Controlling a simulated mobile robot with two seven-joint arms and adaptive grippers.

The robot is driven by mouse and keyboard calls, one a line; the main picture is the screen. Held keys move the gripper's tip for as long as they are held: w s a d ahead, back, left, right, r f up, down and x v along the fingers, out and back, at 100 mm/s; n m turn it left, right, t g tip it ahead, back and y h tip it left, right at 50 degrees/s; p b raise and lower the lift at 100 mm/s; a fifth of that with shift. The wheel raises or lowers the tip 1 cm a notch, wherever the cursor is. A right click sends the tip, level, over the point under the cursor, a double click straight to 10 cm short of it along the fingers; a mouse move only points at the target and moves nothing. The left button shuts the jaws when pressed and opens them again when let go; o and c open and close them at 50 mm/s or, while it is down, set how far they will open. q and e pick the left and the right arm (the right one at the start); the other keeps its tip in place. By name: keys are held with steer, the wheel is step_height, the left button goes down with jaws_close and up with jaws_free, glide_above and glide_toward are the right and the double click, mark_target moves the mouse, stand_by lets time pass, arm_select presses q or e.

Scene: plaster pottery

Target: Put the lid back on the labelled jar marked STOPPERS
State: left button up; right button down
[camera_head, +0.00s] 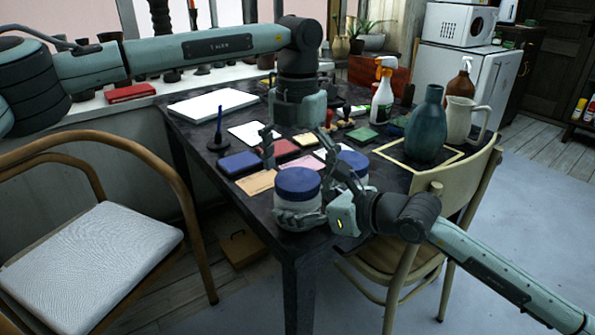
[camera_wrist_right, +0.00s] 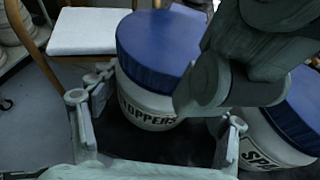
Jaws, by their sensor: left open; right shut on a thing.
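The STOPPERS jar (camera_wrist_right: 148,100) is white with dark lettering and stands at the table's near corner. A blue lid (camera_wrist_right: 160,48) sits on its top; I cannot tell whether it is fully seated. The jar's body (camera_head: 297,210) and lid (camera_head: 298,181) also show in the head view. My right gripper (camera_head: 313,200) is shut on this jar, with fingers at its sides. My left gripper (camera_head: 297,138) is open and empty, pointing down above the table behind the jar. A second white jar (camera_wrist_right: 270,148), its label partly cut off, stands beside it under its own blue lid (camera_wrist_right: 298,112).
Stamp pads, cards and a pen stand (camera_head: 218,140) lie behind the jars on the dark table (camera_head: 195,135). A teal vase (camera_head: 427,125), a cream pitcher (camera_head: 465,120) and spray bottles stand at the right. Wooden chairs flank the table, one at left (camera_head: 90,255).

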arm_select(q)
step_height(320, 180, up, 12)
stand_by(0.4)
arm_select(e)
jaws_free()
steer(key=v, duration=1.2)
stand_by(0.3)
